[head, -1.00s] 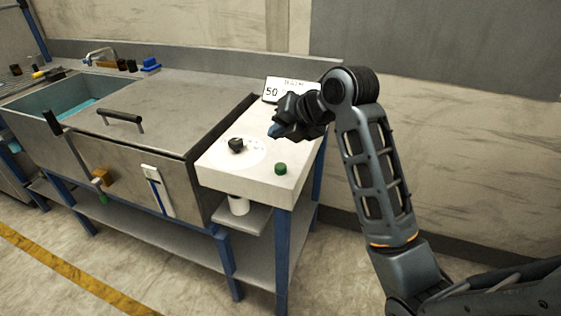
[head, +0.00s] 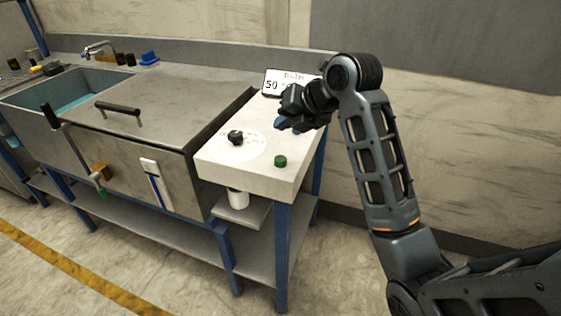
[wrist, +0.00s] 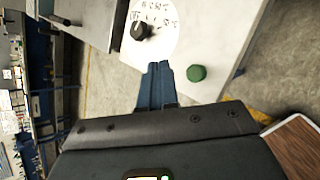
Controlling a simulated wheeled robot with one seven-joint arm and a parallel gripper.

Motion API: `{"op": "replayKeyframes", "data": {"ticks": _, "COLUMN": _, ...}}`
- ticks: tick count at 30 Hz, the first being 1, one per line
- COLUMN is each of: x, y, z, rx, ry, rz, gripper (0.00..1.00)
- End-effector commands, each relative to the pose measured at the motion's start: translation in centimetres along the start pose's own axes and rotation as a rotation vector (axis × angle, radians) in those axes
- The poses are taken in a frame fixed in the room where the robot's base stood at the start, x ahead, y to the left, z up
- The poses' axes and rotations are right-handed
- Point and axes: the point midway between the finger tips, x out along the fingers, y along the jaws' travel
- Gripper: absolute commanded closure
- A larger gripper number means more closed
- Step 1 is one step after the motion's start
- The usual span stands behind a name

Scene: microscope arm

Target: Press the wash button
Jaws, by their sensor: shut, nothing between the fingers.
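A green round button (head: 280,161) sits on the front right of the white control box top (head: 227,172). It also shows in the wrist view (wrist: 196,73), just right of my fingertips. A black knob (head: 235,138) stands on a white printed dial to the left of the button; the wrist view shows it (wrist: 140,30) ahead of the fingers. My gripper (head: 281,125) is above the box, behind the button in the head view. Its blue fingers (wrist: 157,70) are together and empty. They look apart from the button. No label on the button can be read.
A display panel (head: 285,83) reading 50 stands at the back of the box, partly hidden by my gripper. A steel lid with a black handle (head: 117,108) and a sink (head: 72,92) lie to the left. The box top around the button is clear.

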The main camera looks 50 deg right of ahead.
Motion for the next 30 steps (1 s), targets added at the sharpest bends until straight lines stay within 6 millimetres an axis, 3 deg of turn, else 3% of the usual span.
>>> {"op": "replayKeyframes", "data": {"ticks": 12, "x": 4.1, "y": -3.0, "z": -3.0, "rx": 0.001, "ry": 0.0, "rz": 0.0, "gripper": 1.0}}
{"op": "replayKeyframes", "data": {"ticks": 30, "x": 4.4, "y": -3.3, "z": -3.2, "rx": 0.001, "ry": 0.0, "rz": 0.0, "gripper": 1.0}}
